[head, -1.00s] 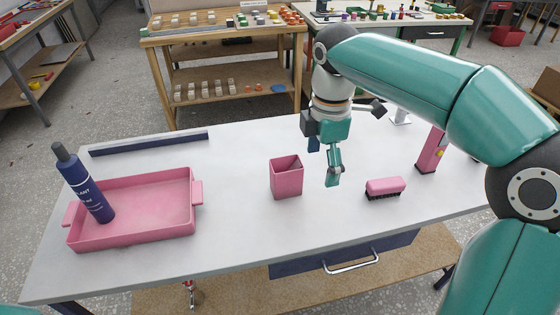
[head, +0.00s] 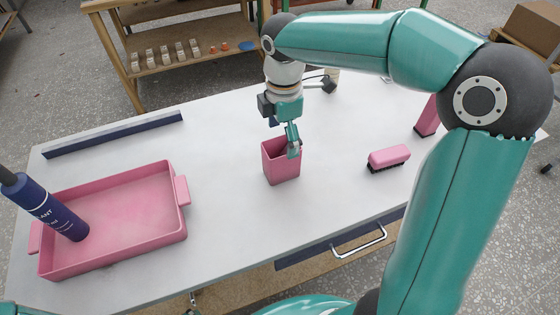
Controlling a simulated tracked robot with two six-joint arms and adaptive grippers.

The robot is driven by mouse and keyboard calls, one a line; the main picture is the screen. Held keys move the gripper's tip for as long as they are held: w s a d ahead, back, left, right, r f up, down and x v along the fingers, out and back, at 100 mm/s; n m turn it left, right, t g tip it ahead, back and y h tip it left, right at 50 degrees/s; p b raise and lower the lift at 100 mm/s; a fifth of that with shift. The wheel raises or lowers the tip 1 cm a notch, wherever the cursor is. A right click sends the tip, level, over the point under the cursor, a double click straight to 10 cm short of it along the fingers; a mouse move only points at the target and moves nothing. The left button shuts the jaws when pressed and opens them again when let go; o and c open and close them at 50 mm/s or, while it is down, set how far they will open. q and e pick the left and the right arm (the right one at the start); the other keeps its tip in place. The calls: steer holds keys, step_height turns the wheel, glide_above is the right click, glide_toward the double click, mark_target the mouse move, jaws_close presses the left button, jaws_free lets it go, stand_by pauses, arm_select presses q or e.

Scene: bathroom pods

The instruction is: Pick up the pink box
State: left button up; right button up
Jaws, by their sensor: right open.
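The pink box (head: 282,170) is a small, open-topped, upright container standing on the white table, in the middle of the head view. My right gripper (head: 293,148) is open and at the box's right rim, pointing down. One finger overlaps the rim in the picture; I cannot tell whether it touches the box or reaches inside. The gripper partly hides the box's opening.
A pink tray (head: 120,215) with a dark blue bottle (head: 55,213) leaning in it is at the left. A pink brush (head: 389,156) lies to the right, and a taller pink object (head: 427,118) stands beyond it. A dark blue bar (head: 115,135) lies along the back. The table (head: 228,200) between tray and box is clear.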

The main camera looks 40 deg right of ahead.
mark_target(284, 145)
step_height(284, 145, down, 3)
steer(key=shift+s, duration=0.1)
steer(key=shift+a+f, duration=0.2)
steer(key=shift+f, duration=2.45)
steer(key=shift+c, duration=0.2)
steer(key=c, duration=1.2)
steer(key=shift+o, duration=0.2)
steer(key=shift+r, duration=0.15)
